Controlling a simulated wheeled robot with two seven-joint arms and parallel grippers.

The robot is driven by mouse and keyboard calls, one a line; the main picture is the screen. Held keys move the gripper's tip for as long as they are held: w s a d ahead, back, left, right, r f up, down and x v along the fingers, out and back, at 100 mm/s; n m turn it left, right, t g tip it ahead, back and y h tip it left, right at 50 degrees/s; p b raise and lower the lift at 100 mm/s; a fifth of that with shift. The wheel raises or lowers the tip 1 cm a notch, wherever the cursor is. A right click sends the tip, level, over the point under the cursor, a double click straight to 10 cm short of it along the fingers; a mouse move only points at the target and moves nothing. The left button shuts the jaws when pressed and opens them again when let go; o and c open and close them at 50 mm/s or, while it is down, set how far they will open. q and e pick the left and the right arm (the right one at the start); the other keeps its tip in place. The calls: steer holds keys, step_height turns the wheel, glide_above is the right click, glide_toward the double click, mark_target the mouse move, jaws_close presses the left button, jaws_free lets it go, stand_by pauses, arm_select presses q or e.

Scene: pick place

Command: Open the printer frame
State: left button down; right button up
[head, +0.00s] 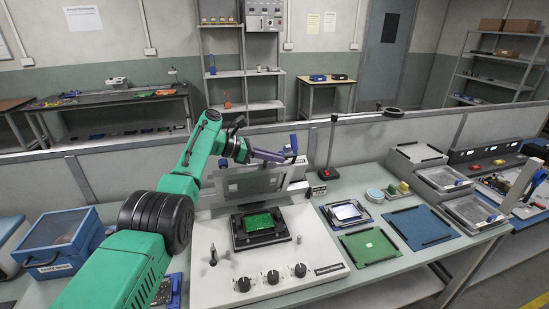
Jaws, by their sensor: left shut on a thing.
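The printer (312,252) is a pale box on the bench with black knobs on its front. A green circuit board (258,222) sits in a black holder on its top. The grey printer frame (232,189) stands raised and tilted up behind the board, with an opening in its middle. My left gripper (286,158) is at the upper edge of the frame and shut on it. The exact contact is small and partly hidden. A blue part (293,144) shows beside the fingertips. My right gripper is not in view.
A green mat (369,247) and a blue mat (421,228) lie right of the printer. A red-based post (330,172) stands behind, near a low partition (345,135). Grey trays (443,180) are further right.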

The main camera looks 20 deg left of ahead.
arm_select(q)
steer(key=c, duration=1.2)
jaws_free()
steer(key=shift+f, duration=0.1)
steer(key=shift+o, duration=0.2)
